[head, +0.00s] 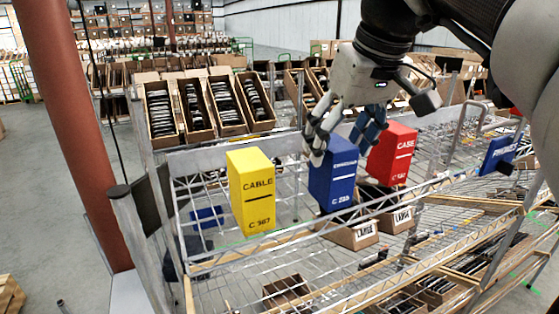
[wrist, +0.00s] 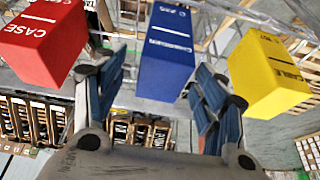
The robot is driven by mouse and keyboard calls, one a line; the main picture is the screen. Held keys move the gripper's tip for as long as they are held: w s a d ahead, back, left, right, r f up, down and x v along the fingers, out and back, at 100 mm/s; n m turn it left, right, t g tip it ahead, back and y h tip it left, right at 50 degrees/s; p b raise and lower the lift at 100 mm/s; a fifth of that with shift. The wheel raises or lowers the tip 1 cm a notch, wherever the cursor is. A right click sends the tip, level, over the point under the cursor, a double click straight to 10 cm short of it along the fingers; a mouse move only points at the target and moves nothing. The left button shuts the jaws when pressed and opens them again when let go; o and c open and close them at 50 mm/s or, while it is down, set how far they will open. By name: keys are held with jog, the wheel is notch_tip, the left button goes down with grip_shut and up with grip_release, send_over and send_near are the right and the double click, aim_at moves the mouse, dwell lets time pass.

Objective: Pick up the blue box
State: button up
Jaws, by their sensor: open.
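The blue box (head: 333,187) with white lettering stands on the wire shelf, between a yellow box and a red box. My gripper (head: 338,150) is open above and behind its top edge, fingers pointing down; part of the top is hidden by the fingers. In the wrist view the blue box (wrist: 166,48) lies ahead, between the two spread fingers of my gripper (wrist: 158,85). No hold on it shows, and I cannot tell whether a finger touches it. A second blue box (head: 497,155) lies tilted at the right end of the shelf.
The yellow box (head: 252,190) stands close on the left and the red box (head: 392,154) close on the right, behind. The wire shelf (head: 290,232) has a metal front rail. Brown cartons (head: 353,235) lie below. A red column (head: 75,130) stands at left.

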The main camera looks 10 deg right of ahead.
jog(key=x, duration=0.6)
jog(key=shift+w+a+f+b, duration=0.15)
jog(key=shift+w+a+b, duration=0.05)
jog(key=shift+w+b, duration=0.1)
jog(key=shift+s, duration=0.1)
jog(key=c, duration=1.2)
